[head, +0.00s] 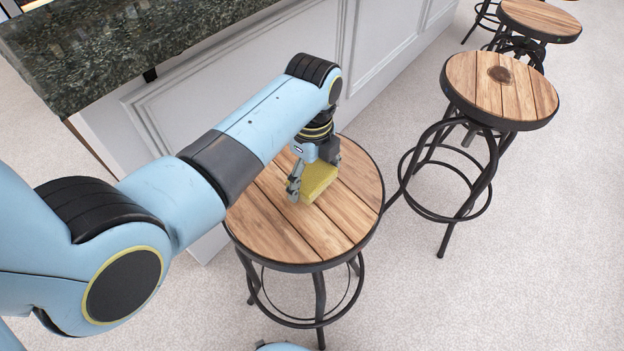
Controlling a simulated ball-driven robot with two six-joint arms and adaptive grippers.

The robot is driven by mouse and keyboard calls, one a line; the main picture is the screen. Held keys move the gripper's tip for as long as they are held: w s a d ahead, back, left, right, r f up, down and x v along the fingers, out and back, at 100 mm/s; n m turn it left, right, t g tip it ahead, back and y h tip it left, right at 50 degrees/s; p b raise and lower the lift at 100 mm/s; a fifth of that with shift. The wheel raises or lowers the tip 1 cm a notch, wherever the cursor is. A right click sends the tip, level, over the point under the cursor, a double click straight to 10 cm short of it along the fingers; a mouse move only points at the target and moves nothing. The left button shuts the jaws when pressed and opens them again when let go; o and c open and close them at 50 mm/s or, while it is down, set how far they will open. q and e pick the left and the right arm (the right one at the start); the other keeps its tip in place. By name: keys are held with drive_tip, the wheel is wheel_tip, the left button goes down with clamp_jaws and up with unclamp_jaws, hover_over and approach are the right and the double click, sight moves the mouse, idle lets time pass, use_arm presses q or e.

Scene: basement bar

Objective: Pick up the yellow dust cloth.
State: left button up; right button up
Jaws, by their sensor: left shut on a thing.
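The yellow dust cloth (319,180) is a small yellow block-like piece at the wooden top of the nearest bar stool (272,232). My left gripper (311,183) points down over this stool and is shut on the cloth. The gripper's fingers and wrist hide part of the cloth. I cannot tell whether the cloth still touches the wood or is just above it. My right gripper is not in view.
A second wooden stool (475,85) stands to the right, and a third stool (540,20) is further back. A white panelled bar counter with a dark granite top (110,45) runs behind the nearest stool. Pale floor (540,250) is clear at the right.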

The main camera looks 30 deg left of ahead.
use_arm(q)
drive_tip(key=w+a+r+b, duration=0.2)
drive_tip(key=w+a+r, duration=0.5)
drive_tip(key=w+r, duration=0.1)
drive_tip(key=shift+w+b, duration=0.3)
drive_tip(key=shift+w, duration=0.4)
drive_tip(key=o, duration=0.6)
drive_tip(key=c, duration=0.5)
drive_tip(key=shift+s, duration=0.1)
